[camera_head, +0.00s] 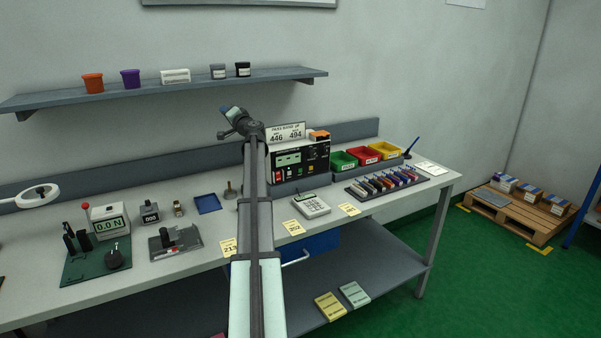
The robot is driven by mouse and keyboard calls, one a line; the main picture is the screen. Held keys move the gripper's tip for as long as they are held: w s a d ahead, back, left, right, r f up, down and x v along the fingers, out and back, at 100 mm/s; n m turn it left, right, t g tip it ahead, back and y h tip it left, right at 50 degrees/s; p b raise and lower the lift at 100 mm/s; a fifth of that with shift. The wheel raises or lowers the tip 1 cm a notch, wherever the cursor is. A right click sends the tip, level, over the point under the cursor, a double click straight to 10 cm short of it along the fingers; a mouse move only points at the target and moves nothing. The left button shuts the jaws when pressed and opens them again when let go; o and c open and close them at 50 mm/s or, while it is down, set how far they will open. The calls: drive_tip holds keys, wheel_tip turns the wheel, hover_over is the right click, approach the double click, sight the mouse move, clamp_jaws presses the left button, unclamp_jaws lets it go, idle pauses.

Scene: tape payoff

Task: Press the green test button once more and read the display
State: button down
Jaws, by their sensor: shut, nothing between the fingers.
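The black tester (300,158) stands at the back of the bench. Its pale green display (288,159) is lit, but I cannot read any figures on it. Small coloured buttons or sockets sit on its front; a green one (313,168) shows at the lower right, though I cannot tell if it is the test button. A sign (286,134) above reads PASS BAND, 446 and 494. My gripper (223,135) is shut and empty at the arm's end, up and left of the tester and apart from it. My arm crosses the view just left of the tester.
Green, red and yellow bins (366,154) stand right of the tester, behind a rack of coloured pieces (387,183). A white keypad device (311,205) lies in front. A gauge (109,222) reading 0.0 N stands left. A shelf (200,84) hangs above.

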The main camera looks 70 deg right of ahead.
drive_tip(key=s+d+m+g+h, duration=0.1)
drive_tip(key=s+d, duration=0.3)
drive_tip(key=s, duration=0.7)
drive_tip(key=s+d+m+g+h, duration=0.1)
drive_tip(key=s+d, duration=0.4)
drive_tip(key=s, duration=0.6)
drive_tip(key=m, duration=0.1)
hover_over(300, 170)
drive_tip(key=s+d, duration=0.2)
drive_tip(key=s, duration=0.2)
wheel_tip(300, 170, down, 4)
drive_tip(key=s+a+f+m+y, duration=0.1)
drive_tip(key=s+a+f+y, duration=0.1)
drive_tip(key=f, duration=0.4)
drive_tip(key=s+a+f+m+t+y, duration=0.1)
drive_tip(key=s+a+f+m+y, duration=0.1)
drive_tip(key=a+f+y, duration=0.3)
drive_tip(key=s+a+f+m+t+y, duration=0.1)
drive_tip(key=s+a+f+y, duration=0.1)
drive_tip(key=f+y, duration=0.4)
drive_tip(key=shift+s+a+f+m, duration=0.15)
drive_tip(key=shift+a+f, duration=0.25)
drive_tip(key=shift+f, duration=0.5)
drive_tip(key=shift+a+f+m, duration=0.25)
drive_tip(key=shift+a+f, duration=0.15)
drive_tip(key=shift+f, duration=0.45)
drive_tip(key=shift+w+d, duration=3.15)
drive_tip(key=shift+w, duration=0.05)
drive_tip(key=shift+w+d, duration=0.1)
